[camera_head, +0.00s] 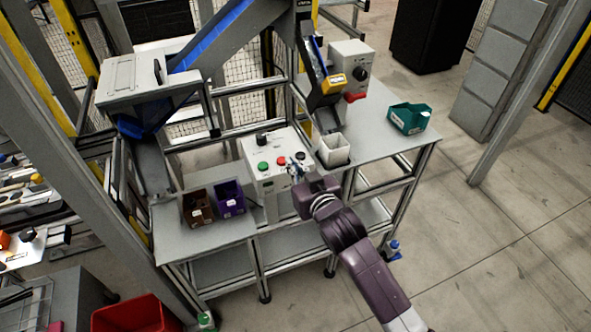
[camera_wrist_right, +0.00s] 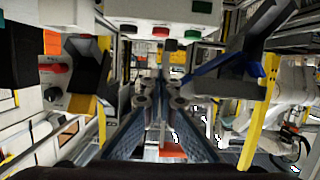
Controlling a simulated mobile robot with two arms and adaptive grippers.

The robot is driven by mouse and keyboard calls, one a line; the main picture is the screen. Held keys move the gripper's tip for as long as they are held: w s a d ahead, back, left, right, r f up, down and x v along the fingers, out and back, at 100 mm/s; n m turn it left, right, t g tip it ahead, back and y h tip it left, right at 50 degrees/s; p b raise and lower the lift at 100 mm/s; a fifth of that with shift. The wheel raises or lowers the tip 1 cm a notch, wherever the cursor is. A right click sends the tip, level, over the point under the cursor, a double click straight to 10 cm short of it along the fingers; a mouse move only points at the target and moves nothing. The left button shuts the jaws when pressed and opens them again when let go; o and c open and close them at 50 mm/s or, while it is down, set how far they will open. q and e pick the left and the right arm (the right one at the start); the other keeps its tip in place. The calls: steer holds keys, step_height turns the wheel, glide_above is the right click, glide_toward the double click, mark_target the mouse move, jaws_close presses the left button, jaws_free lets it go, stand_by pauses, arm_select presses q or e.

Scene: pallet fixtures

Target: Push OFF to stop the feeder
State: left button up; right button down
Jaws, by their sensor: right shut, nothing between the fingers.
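A white control box (camera_head: 262,184) stands on the bench with a green button (camera_head: 262,166), a red button (camera_head: 281,161) and a black button (camera_head: 300,155) on its sloped face. The labels are too small to read, so I cannot tell which one is OFF. My right gripper (camera_head: 296,168) is shut and empty, close in front of the box near the red and black buttons. In the right wrist view the box's face shows along the top, with the red button (camera_wrist_right: 160,31) between the black and green ones, apart from the fingertips. My left gripper is out of view.
A black knob (camera_head: 262,139) sits on the box's top. Brown (camera_head: 197,209) and purple (camera_head: 230,199) bins stand left of it. A white container (camera_head: 334,150) under a chute (camera_head: 323,98) and a green bin (camera_head: 409,118) stand to the right. The bench's right part is mostly clear.

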steer(key=shift+v, duration=0.85)
steer(key=shift+r, duration=0.1)
steer(key=s+d+f+g+h+b, duration=0.15)
steer(key=s+d+f, duration=0.35)
steer(key=f, duration=1)
steer(key=s+d+f+g+h+b, duration=0.1)
steer(key=s+d+f+g, duration=0.15)
steer(key=s+f, duration=0.85)
steer(key=s+d+f+g+h+b, duration=0.1)
steer(key=s+d+f+g, duration=0.15)
steer(key=f, duration=1.65)
steer(key=s+d+f+g+b, duration=0.1)
steer(key=s+d+f+g, duration=0.1)
steer(key=s+f, duration=0.4)
steer(key=s+d+f+m+g, duration=0.1)
steer(key=s+d+f, duration=0.3)
steer(key=s, duration=1.3)
steer(key=s+d+f+g+b, duration=0.1)
steer(key=s+d+f+g, duration=0.2)
steer(key=s+f, duration=0.5)
steer(key=s+g+h, duration=0.1)
steer(key=s, duration=0.3)
steer(key=shift+d+f+m+b, duration=0.2)
steer(key=shift+f+m+b, duration=0.05)
steer(key=shift+m+b, duration=0.05)
steer(key=shift+w, duration=0.1)
